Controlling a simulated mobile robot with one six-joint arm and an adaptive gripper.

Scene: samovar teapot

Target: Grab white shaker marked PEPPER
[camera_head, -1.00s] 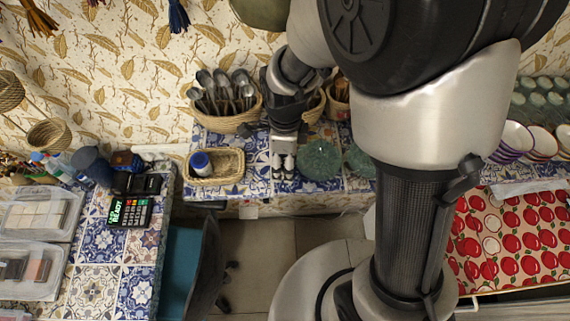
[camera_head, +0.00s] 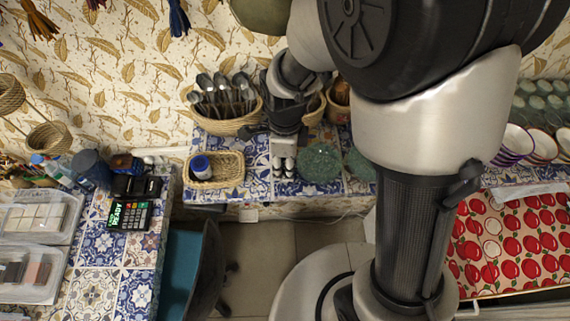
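Two small white shakers stand side by side on the blue-and-white tiled counter, a left one (camera_head: 277,165) and a right one (camera_head: 289,165). Their markings are too small to read, so I cannot tell which one says PEPPER. My gripper (camera_head: 284,131) is just behind and above them in the picture, in front of the wall. Its fingers are dark and small here, and I cannot tell whether they are open or shut, or whether they touch a shaker.
A wicker tray (camera_head: 227,168) with a blue-and-white jar (camera_head: 201,167) is left of the shakers. A basket of spoons (camera_head: 229,126) stands behind it. A round green mat (camera_head: 320,163) lies close on the right. Striped bowls (camera_head: 515,142) stand far right.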

